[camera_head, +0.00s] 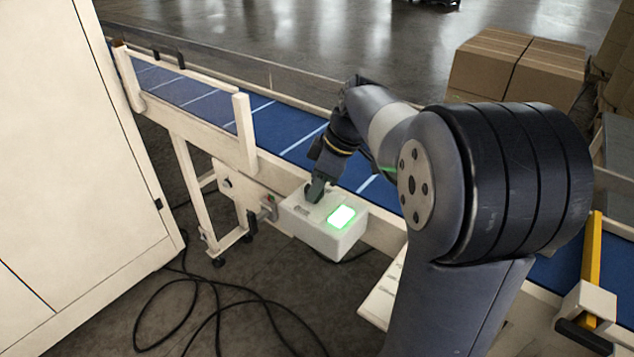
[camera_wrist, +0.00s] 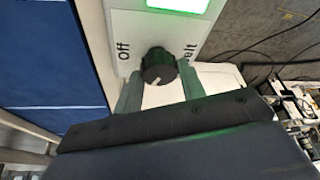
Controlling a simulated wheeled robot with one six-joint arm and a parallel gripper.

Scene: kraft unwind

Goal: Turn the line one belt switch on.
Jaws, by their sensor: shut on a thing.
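The switch box (camera_head: 323,237) is a white box on the near side of the conveyor. A green lamp (camera_head: 341,217) on its top is lit; it also shows at the top of the wrist view (camera_wrist: 180,4). A round black knob (camera_wrist: 158,66) sits between the label "Off" on the left and a partly covered label ending in "elt" on the right. A pale mark shows on the knob's lower side. My gripper (camera_head: 317,190) reaches down to the box, its fingers on both sides of the knob and shut on it. In the head view the gripper mostly hides the knob.
The blue conveyor belt (camera_head: 204,100) with white stripes runs behind the box. A white cabinet (camera_head: 75,170) stands at the left. Black cables (camera_head: 215,305) lie on the floor. Cardboard boxes (camera_head: 490,64) stand at the back right, and a yellow post (camera_head: 592,255) stands at the right.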

